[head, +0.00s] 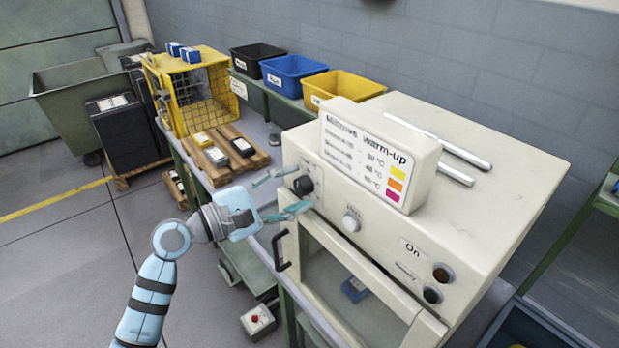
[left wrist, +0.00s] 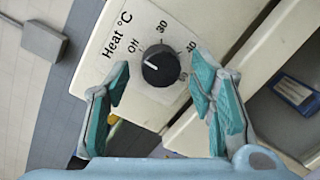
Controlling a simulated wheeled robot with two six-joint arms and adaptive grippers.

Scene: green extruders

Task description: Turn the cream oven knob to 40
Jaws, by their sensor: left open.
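The cream oven (head: 480,200) stands at the right in the head view. Its black heat knob (head: 303,185) is on the front panel's left end. In the left wrist view the knob (left wrist: 161,67) has a white mark on its left side, pointing roughly toward the "Off" label. The numbers 30, 40 and others run around its upper and right side. My left gripper (head: 293,191) is open in front of the knob. In the left wrist view its teal fingers (left wrist: 162,85) lie on either side of the knob, apart from it. My right gripper is not in view.
A warm-up sign (head: 375,155) stands on the oven top beside two metal bars. A pale round control (head: 351,221) sits right of the knob. The door handle (head: 280,250) is below my left gripper. A wooden pallet with boxes (head: 230,165) lies behind.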

